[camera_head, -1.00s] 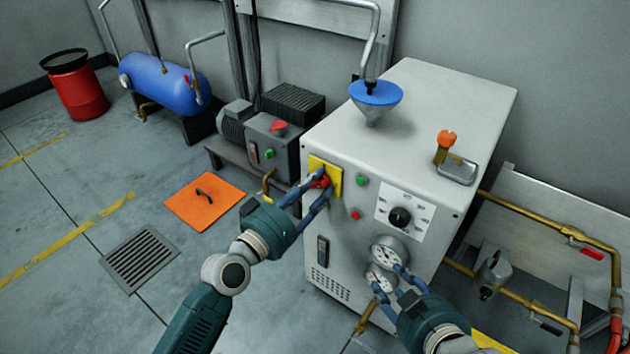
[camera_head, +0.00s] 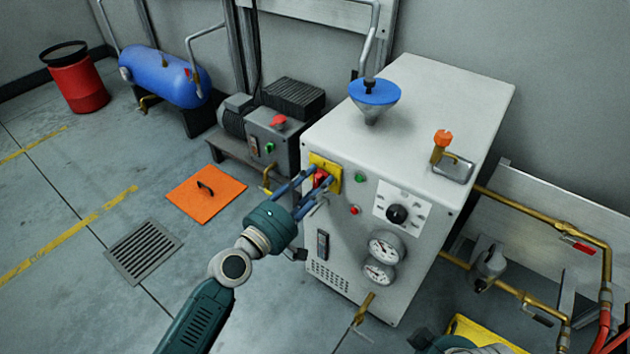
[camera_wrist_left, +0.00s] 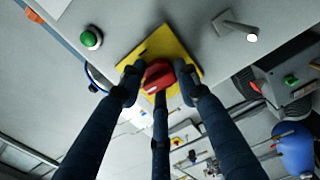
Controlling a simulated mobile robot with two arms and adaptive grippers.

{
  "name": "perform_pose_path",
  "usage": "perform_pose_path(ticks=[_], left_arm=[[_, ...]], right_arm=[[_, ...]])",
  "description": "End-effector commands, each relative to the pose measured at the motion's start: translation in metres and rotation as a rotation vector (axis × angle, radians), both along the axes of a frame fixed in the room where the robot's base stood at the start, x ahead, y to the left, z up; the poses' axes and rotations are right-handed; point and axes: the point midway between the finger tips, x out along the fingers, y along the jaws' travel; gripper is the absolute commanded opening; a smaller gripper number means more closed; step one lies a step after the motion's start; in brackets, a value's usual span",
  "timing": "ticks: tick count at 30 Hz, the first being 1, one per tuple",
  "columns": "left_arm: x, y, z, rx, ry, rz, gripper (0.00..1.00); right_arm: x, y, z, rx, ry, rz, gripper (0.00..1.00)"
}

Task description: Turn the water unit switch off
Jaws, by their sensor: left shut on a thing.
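The switch is a red rotary knob (camera_head: 320,177) on a yellow square plate (camera_head: 333,172), on the front of the white water unit (camera_head: 440,105) near its upper left corner. My left gripper (camera_head: 316,181) is at the knob, its blue fingers around it. In the left wrist view the red knob (camera_wrist_left: 158,75) sits between the fingers of the left gripper (camera_wrist_left: 160,82), in front of the yellow plate (camera_wrist_left: 168,48). The fingers partly hide the knob. Part of my right arm (camera_head: 450,343) shows at the bottom edge; its fingertips cannot be made out.
A green button (camera_head: 360,178), a red button (camera_head: 354,211), a black dial (camera_head: 397,214) and two gauges (camera_head: 386,247) are on the same front panel. A brass tap (camera_head: 363,308) sticks out low. A motor unit (camera_head: 272,138) stands close on the left. Open floor lies in front.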

Motion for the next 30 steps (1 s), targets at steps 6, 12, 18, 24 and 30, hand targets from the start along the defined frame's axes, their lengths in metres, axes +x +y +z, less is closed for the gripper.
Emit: perform_pose_path(ticks=[6, 12, 18, 24, 30], left_arm=[[-0.0002, 0.0, -0.0007, -0.079, 0.06, 0.0, 0.06], [-0.0003, -0.0001, -0.001, -0.111, 0.083, 0.0, 0.06], [-0.0004, -0.0002, -0.0012, -0.119, 0.089, 0.0, 0.06], [-0.0004, -0.0002, -0.0013, -0.119, 0.089, -0.001, 0.06], [-0.0004, -0.0002, -0.0011, -0.119, 0.089, -0.001, 0.52]], right_arm=[[0.0004, 0.0002, 0.0029, 0.0, -0.002, 0.0, 0.4], [0.0004, 0.0002, 0.0035, 0.0, -0.002, 0.0, 0.4], [0.0004, 0.0002, 0.0035, 0.0, -0.002, 0.0, 0.4], [0.0004, 0.0003, 0.0035, 0.0, -0.002, 0.001, 0.4], [0.0005, 0.0003, 0.0035, 0.0, -0.002, 0.001, 0.4]])
